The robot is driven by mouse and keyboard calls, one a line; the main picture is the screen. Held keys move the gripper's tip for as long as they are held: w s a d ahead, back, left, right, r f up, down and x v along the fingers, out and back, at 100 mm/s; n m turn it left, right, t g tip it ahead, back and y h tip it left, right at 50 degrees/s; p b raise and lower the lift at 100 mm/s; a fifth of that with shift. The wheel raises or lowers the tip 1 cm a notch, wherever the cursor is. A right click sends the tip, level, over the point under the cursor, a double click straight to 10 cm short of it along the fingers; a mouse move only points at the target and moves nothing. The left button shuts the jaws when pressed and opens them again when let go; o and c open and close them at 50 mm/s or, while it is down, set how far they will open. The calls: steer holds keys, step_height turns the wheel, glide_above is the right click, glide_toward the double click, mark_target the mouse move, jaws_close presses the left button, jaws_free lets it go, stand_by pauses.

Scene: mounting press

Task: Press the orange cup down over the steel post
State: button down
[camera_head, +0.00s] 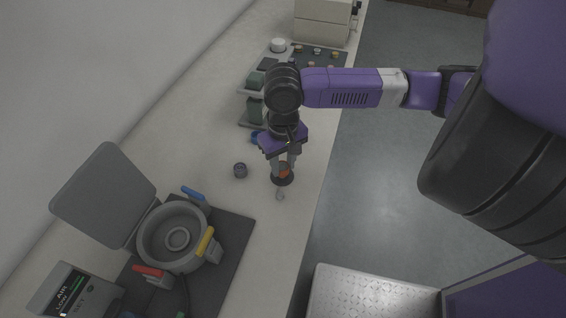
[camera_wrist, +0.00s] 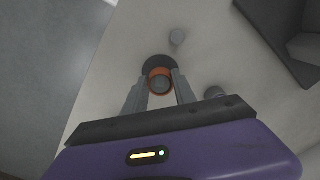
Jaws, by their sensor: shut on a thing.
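The orange cup (camera_head: 284,170) is between the fingers of my gripper (camera_head: 285,165). The wrist view also shows the cup (camera_wrist: 158,71) as an orange rim around a grey round middle, with a finger on each side. My gripper is shut on it. A dark round disc (camera_wrist: 154,63) lies on the counter directly below the cup. I cannot tell whether the cup touches the disc. A steel post under the cup cannot be made out; the cup and fingers cover that spot.
A small grey cylinder (camera_head: 280,195) stands close by on the counter. A small dark round piece (camera_head: 240,170) is to the left. A grey machine with an open lid and round bowl (camera_head: 172,237) is at lower left. The counter's right edge is near.

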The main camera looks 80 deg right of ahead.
steer(key=shift+f+b, duration=0.55)
steer(key=shift+f, duration=0.4)
stand_by(0.4)
steer(key=c, duration=0.9)
jaws_free()
steer(key=shift+o, duration=1.4)
steer(key=shift+r+p, duration=3.75)
steer(key=shift+r, duration=0.3)
